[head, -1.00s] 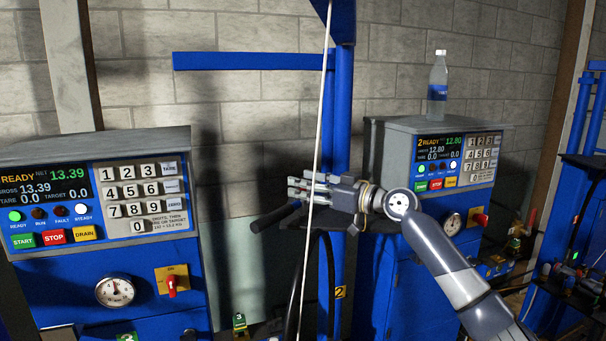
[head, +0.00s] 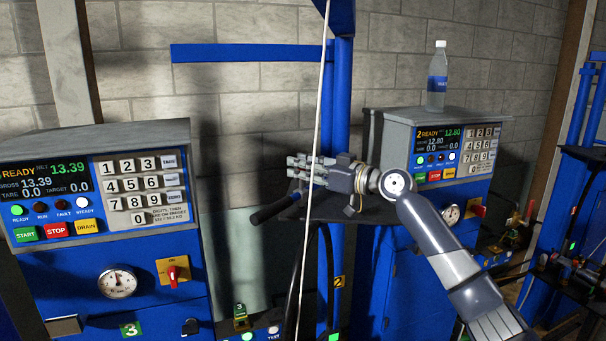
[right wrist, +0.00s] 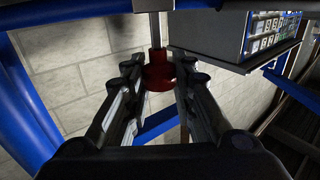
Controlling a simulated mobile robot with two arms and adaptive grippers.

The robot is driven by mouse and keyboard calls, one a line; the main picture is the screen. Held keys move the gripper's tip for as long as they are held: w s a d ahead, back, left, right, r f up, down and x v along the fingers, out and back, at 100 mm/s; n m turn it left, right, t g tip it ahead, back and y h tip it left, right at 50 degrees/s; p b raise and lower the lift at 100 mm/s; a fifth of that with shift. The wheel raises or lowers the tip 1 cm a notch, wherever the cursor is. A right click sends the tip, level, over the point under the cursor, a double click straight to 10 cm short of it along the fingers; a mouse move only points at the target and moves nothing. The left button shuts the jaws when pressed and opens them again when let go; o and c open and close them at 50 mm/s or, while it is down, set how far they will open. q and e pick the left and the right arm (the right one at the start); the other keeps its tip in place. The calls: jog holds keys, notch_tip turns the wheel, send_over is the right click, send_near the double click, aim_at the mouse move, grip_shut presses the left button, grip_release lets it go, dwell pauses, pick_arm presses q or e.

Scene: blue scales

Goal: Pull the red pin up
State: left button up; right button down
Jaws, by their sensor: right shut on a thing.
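The red pin (right wrist: 157,74) hangs from a grey vertical rod (right wrist: 155,30) in the right wrist view. It sits between the fingertips of my right gripper (right wrist: 158,78), which is shut on it. In the head view my right gripper (head: 300,168) reaches leftward in front of the blue column, just above a dark grey shelf. The pin cannot be made out there, hidden by the fingers. My left gripper is not in view.
A white cord (head: 318,130) runs down in front of my right fingers. A black-gripped lever (head: 272,210) juts out below them. A scale cabinet (head: 100,190) stands at left, another (head: 440,150) at right with a bottle (head: 438,75) on top. A blue bar (head: 245,53) is above.

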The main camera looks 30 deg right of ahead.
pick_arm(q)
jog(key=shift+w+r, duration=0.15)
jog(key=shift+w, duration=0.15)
pick_arm(e)
jog(key=shift+d+r, duration=0.1)
jog(key=shift+r, duration=0.4)
jog(key=c, duration=1.3)
grip_release()
jog(key=shift+s+f, duration=0.1)
jog(key=v, duration=1.2)
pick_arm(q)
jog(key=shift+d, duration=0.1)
